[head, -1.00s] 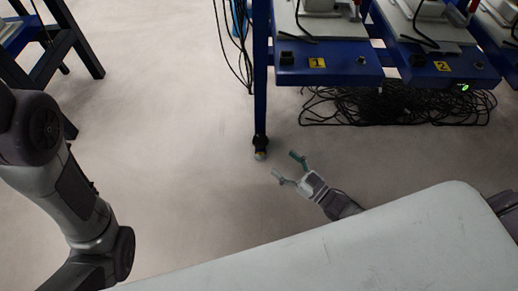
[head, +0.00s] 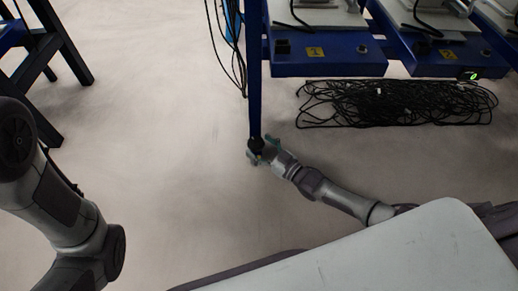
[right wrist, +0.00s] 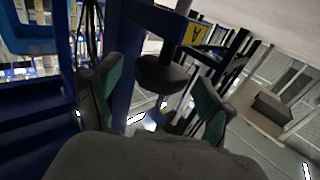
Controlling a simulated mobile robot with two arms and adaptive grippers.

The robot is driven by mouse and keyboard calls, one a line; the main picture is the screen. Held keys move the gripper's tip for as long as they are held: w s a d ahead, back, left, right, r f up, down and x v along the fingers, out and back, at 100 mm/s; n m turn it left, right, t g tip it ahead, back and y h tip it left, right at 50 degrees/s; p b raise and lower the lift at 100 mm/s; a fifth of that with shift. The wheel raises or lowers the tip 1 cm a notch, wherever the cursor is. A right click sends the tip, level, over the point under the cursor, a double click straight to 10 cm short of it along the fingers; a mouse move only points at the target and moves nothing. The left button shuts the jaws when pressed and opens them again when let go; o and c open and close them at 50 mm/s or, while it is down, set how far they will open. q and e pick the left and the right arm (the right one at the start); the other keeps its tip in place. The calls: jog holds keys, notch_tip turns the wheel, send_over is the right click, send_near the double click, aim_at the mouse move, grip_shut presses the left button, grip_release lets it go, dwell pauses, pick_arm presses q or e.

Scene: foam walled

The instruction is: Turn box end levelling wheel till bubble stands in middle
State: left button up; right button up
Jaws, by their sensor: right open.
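The black levelling wheel (head: 256,146) sits at the foot of the blue bench leg (head: 254,90). It also shows in the right wrist view (right wrist: 162,76), dark and rounded on its stem. My right gripper (head: 263,152) is at the wheel, with its green-padded fingers open on either side of it. In the right wrist view my gripper (right wrist: 152,82) has the wheel between its fingers; I cannot tell whether they touch it. A small black piece with a green mark (head: 469,76) hangs at the bench's front edge; a bubble's position cannot be read. My left gripper is out of view.
A heap of black cables (head: 390,104) lies on the floor under the blue bench units (head: 330,60). More cables hang left of the leg. A dark trestle (head: 55,70) stands at the upper left. The floor between is clear.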

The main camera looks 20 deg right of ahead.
jog(key=shift+w+a, duration=0.2)
jog(key=shift+w, duration=0.05)
jog(key=c, duration=1.2)
jog(key=shift+o, duration=0.2)
jog(key=shift+w+d+f+n+g+y+b, duration=0.1)
jog(key=shift+d+f+n+g+y+b, duration=0.1)
jog(key=shift+n+g+y+b, duration=0.55)
jog(key=n+g+y+b, duration=0.1)
jog(key=y+b, duration=0.1)
jog(key=n+g+y+b, duration=0.1)
jog(key=n+g+b, duration=0.1)
jog(key=shift+w+d+y, duration=0.15)
jog(key=shift+y, duration=0.2)
jog(key=shift+r+n+g+y+b, duration=0.1)
jog(key=shift+n+g+y+b, duration=0.2)
jog(key=shift+n+g+y, duration=0.6)
jog(key=shift+w+n+g+y, duration=0.1)
jog(key=shift+n+g+y, duration=0.7)
jog(key=shift+g, duration=0.85)
jog(key=shift+r+n+g, duration=0.1)
jog(key=shift+n+g, duration=0.45)
jog(key=shift+g, duration=0.05)
